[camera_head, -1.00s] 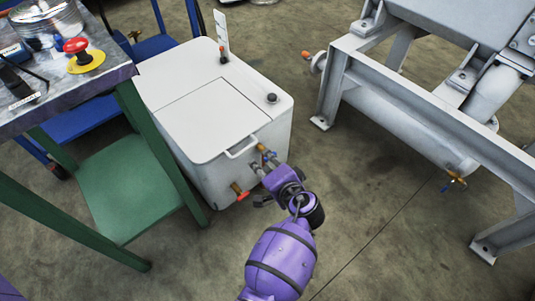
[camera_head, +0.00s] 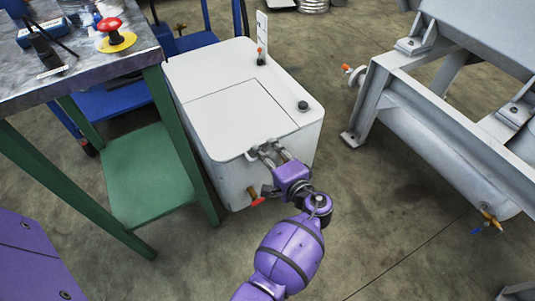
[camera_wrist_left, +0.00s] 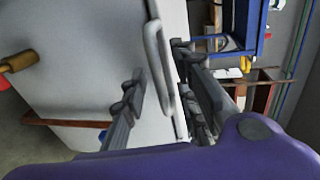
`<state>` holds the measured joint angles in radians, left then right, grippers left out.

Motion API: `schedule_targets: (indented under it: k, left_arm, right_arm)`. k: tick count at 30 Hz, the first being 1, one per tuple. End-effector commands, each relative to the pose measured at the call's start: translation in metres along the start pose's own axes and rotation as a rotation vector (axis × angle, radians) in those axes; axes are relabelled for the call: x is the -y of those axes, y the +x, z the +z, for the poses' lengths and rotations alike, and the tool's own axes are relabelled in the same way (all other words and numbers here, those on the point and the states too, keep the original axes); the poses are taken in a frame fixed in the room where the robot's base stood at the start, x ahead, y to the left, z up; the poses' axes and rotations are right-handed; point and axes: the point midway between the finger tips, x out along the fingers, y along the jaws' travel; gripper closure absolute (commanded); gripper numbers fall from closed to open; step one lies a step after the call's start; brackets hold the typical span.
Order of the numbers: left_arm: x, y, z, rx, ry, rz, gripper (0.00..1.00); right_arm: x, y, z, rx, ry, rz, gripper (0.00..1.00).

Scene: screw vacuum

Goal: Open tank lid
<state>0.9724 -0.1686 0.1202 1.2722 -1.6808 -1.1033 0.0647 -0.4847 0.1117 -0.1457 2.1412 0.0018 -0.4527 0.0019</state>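The white tank (camera_head: 240,180) stands on the floor, its flat lid (camera_head: 240,112) lying closed on top. A light grey lid handle (camera_wrist_left: 154,62) sticks out at the front edge; in the head view the fingers mostly cover it. My left gripper (camera_head: 268,153) is at this handle. In the left wrist view my left gripper (camera_wrist_left: 160,90) is open, with one finger on each side of the handle and gaps visible between. My right gripper is not in view.
A green-legged workbench (camera_head: 110,62) with a red emergency button (camera_head: 110,25) stands left of the tank. A grey metal frame (camera_head: 430,125) stands to the right. Floor between tank and frame is clear.

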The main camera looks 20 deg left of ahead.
Motion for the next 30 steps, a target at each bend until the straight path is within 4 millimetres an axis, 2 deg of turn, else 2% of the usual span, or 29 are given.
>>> schedule_targets:
  k: [8, 14, 25, 30]
  left_arm:
    - [0.0005, 0.0017, -0.0002, -0.001, 0.0, 0.0, 0.73]
    - [0.0004, 0.0015, -0.0002, -0.001, 0.0, 0.0, 1.0]
    - [0.0007, 0.0014, -0.0001, -0.001, 0.0, 0.0, 1.0]
    - [0.008, 0.0019, 0.0014, -0.001, 0.0, 0.01, 1.0]
  right_arm:
    - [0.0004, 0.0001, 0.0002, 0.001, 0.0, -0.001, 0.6]
    - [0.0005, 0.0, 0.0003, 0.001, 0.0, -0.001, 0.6]
    - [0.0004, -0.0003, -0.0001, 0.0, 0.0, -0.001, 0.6]
    - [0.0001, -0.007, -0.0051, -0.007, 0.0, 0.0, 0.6]
